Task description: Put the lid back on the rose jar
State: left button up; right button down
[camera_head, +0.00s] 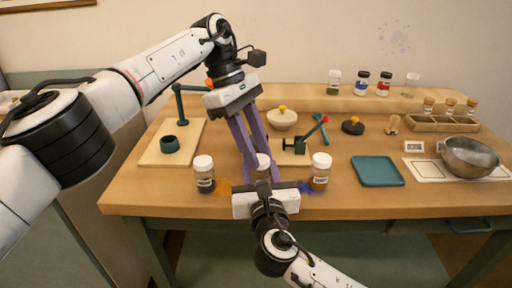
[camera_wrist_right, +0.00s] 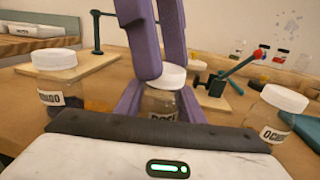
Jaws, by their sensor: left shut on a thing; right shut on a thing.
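The rose jar (camera_wrist_right: 161,106) is a clear glass jar with a partly hidden label, standing between two other jars. Its white lid (camera_wrist_right: 173,77) sits at the jar's mouth and looks about level; whether it is fully seated I cannot tell. My left gripper (camera_wrist_right: 162,68) comes down from above with its purple fingers shut on the lid. In the head view the left gripper (camera_head: 256,162) hides part of the lid and jar. My right gripper (camera_wrist_right: 159,108) reaches in from the front, its fingers on both sides of the jar's body, shut on it.
A white-lidded dark jar (camera_head: 204,174) stands left and an ochre jar (camera_head: 320,172) right, both close to the grippers. Behind are a board with a green stand (camera_head: 180,140) and a red-knobbed press (camera_head: 298,144). A teal tray (camera_head: 377,171) and metal bowl (camera_head: 470,156) lie right.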

pick_arm(q)
jog(key=o, duration=1)
jog(key=shift+r, duration=2.3)
jog(key=shift+c, duration=0.4)
